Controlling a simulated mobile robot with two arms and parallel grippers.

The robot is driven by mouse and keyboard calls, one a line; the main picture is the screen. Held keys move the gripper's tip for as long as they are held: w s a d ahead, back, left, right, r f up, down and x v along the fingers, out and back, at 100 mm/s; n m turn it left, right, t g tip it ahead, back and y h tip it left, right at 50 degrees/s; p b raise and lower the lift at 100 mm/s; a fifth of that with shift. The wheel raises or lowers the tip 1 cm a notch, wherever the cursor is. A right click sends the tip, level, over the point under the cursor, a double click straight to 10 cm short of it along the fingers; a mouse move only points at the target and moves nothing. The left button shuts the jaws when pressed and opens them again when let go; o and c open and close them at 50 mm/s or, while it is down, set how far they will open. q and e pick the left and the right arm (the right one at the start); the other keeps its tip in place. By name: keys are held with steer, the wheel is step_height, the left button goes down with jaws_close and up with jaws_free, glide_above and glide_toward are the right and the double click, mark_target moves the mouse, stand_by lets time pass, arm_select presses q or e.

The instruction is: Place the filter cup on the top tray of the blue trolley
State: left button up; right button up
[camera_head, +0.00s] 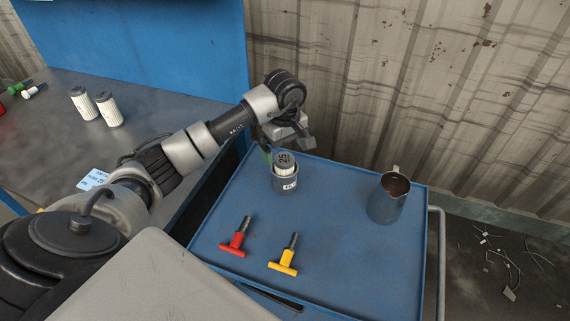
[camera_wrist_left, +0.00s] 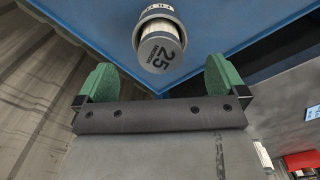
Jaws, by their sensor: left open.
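The filter cup (camera_head: 285,183) is a grey metal cup with a white label, standing upright on the top tray of the blue trolley (camera_head: 330,220). A white filter with a dark "25" cap (camera_head: 285,160) sits in it. In the left wrist view the cap (camera_wrist_left: 160,52) shows close up, beyond the fingers. My left gripper (camera_head: 288,145) is just above and behind the cup, and its green-padded fingers (camera_wrist_left: 160,85) are spread apart with nothing between them. My right gripper is not in view.
A red-handled tool (camera_head: 237,240) and a yellow-handled tool (camera_head: 285,260) lie at the tray's front. A metal jug (camera_head: 388,198) stands at the right. Two white filters (camera_head: 97,107) stand on the grey bench. A corrugated wall rises behind the trolley.

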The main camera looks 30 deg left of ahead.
arm_select(q)
steer(key=shift+r+b, duration=0.3)
steer(key=shift+r, duration=1.95)
steer(key=shift+f, duration=0.1)
